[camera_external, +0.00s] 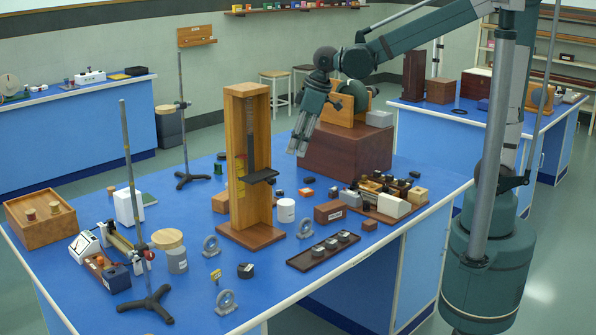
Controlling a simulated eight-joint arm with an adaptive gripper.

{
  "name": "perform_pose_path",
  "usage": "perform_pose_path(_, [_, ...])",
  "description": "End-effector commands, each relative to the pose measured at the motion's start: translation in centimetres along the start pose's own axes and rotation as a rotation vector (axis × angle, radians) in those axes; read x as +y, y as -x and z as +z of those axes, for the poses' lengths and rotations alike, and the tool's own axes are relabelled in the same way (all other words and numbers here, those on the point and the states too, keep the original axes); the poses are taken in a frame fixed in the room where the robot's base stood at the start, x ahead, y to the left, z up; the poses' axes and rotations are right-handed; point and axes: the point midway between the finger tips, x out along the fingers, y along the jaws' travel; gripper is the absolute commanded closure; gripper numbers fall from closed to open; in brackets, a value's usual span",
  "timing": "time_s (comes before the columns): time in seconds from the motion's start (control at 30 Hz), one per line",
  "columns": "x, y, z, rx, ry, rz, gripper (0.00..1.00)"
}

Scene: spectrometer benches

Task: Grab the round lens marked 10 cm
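My gripper (298,149) hangs above the back middle of the bench, pointing down, to the right of the tall wooden stand and apart from the ring mounts. Its fingertips are small and close together; I see nothing held, but cannot tell whether they are open.
A tall wooden stand (241,160) rises mid-bench. Metal rod stands (128,170) and (182,120) rise at the left. A dark tray (323,250) of round pieces lies at the front right. A large brown box (345,150) stands behind. Bare blue surface shows at the front middle.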

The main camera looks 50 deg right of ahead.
Motion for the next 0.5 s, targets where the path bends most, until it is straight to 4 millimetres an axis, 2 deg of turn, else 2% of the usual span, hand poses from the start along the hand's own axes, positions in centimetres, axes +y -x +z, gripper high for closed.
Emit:
perform_pose_path(0.1, [-2.2,-1.5,-2.1,-0.018,0.056,-0.017,0.76])
perform_pose_path(0.5, [-10.2,-6.8,-7.7,-0.078,0.233,-0.068,0.76])
